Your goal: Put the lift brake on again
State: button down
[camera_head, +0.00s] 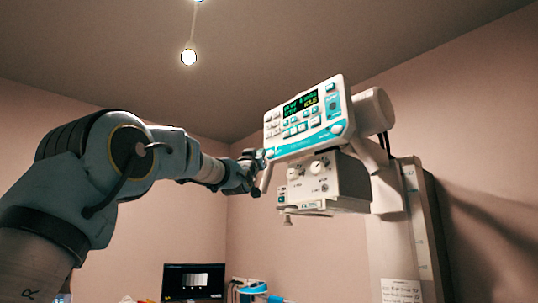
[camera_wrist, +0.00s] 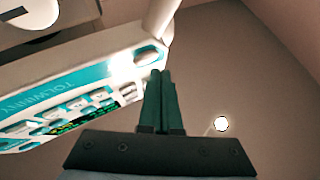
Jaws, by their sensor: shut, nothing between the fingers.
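The white and teal control panel (camera_head: 310,143) sits high on the x-ray unit, with several keys and a lit green and yellow display (camera_head: 300,103). It also shows upside down in the wrist view (camera_wrist: 95,62). A white oval button (camera_wrist: 147,57) lies at its corner; another oval button (camera_head: 336,129) is at the lower right corner in the head view. I cannot tell which control is the lift brake. My gripper (camera_head: 262,158) is shut and empty at the panel's lower left corner. In the wrist view its fingertips (camera_wrist: 162,73) overlap the oval button's edge; contact cannot be told.
Below the panel hangs a white box (camera_head: 328,184) with two knobs. A pale handle bar (camera_head: 265,178) stands close to my gripper. The column (camera_head: 425,230) is at the right. A monitor (camera_head: 193,282) stands low behind. The air left of the panel, above my arm, is clear.

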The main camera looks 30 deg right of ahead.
jog(key=shift+d, duration=0.1)
dwell(0.4)
jog(key=shift+d, duration=0.35)
jog(key=shift+w+d, duration=0.15)
jog(key=shift+d, duration=0.2)
dwell(0.6)
jog(key=shift+a, duration=0.1)
jog(key=shift+a+b, duration=0.7)
jog(key=shift+b, duration=0.1)
jog(key=shift+s, duration=0.2)
jog(key=a+b, duration=0.2)
jog(key=a, duration=0.1)
jog(key=s+a+b, duration=0.1)
jog(key=a+b, duration=0.1)
